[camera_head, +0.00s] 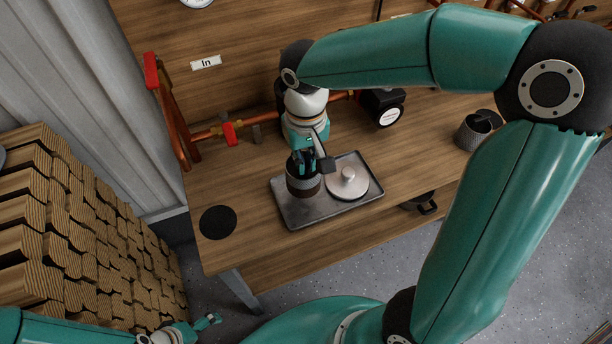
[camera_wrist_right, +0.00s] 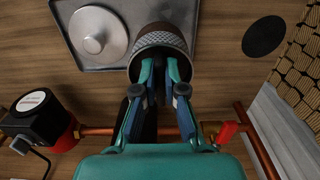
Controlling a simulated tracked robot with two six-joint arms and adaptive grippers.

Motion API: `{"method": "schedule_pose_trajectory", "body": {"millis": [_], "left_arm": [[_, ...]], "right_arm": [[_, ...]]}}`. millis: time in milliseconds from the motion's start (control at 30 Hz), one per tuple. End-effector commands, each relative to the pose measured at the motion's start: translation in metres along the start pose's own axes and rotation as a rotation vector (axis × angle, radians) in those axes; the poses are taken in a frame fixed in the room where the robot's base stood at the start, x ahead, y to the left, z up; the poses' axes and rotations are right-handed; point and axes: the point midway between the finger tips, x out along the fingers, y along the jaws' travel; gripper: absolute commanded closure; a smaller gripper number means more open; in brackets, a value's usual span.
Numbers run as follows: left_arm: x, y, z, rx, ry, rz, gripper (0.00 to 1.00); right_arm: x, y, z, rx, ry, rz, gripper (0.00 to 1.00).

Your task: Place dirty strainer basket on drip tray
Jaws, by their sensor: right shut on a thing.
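The dirty strainer basket (camera_head: 303,184) is a dark cylinder with a brownish band; its mesh wall and open rim show in the right wrist view (camera_wrist_right: 160,42). My right gripper (camera_head: 306,160) is shut on it from above, with its fingertips (camera_wrist_right: 165,72) at the rim. The basket is upright over the left part of the grey drip tray (camera_head: 300,215). I cannot tell whether its bottom touches the tray. A round silver lid with a knob (camera_head: 347,182) lies on the tray's right part, close to the basket. My left gripper (camera_head: 207,322) is low at the bottom left, away from the bench; its jaw state is unclear.
A grey mesh cup (camera_head: 472,133) stands on the bench at the right. A black disc (camera_head: 218,222) lies left of the tray. Copper pipes with red handles (camera_head: 229,133) and a black round device (camera_head: 385,108) run behind. Stacked firewood (camera_head: 75,240) is at the left.

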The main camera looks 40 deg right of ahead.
Motion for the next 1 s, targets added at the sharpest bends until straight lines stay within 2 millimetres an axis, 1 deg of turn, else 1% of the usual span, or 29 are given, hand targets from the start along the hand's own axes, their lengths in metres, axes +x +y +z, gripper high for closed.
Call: {"method": "schedule_pose_trajectory", "body": {"millis": [33,267,400,500,867,900,967,1000], "left_arm": [[0.001,0.000,0.000,0.000,0.000,0.000,0.00],[0.001,-0.001,0.000,0.000,0.000,0.000,0.00],[0.002,-0.001,0.000,0.000,0.000,0.000,0.00],[0.003,-0.001,0.000,0.000,0.000,0.000,0.00],[0.005,-0.002,0.000,0.000,0.000,0.000,0.00],[0.005,-0.002,0.000,0.000,0.000,0.000,0.00],[0.004,-0.002,0.000,0.000,0.000,0.000,0.00],[0.004,-0.002,0.000,0.000,0.000,0.000,0.00]], "right_arm": [[0.007,0.000,0.001,0.000,-0.003,0.001,1.00],[0.024,0.000,0.000,0.000,-0.002,0.000,1.00],[0.044,0.000,0.000,0.000,-0.003,0.001,1.00],[0.055,0.000,0.000,0.000,-0.001,0.001,1.00],[0.059,0.000,-0.001,0.000,0.001,0.000,1.00],[0.059,0.000,-0.001,0.000,0.001,0.000,0.87],[0.059,0.000,-0.001,0.000,0.001,0.000,0.77],[0.059,0.000,0.000,0.000,0.001,0.000,0.71]]}}
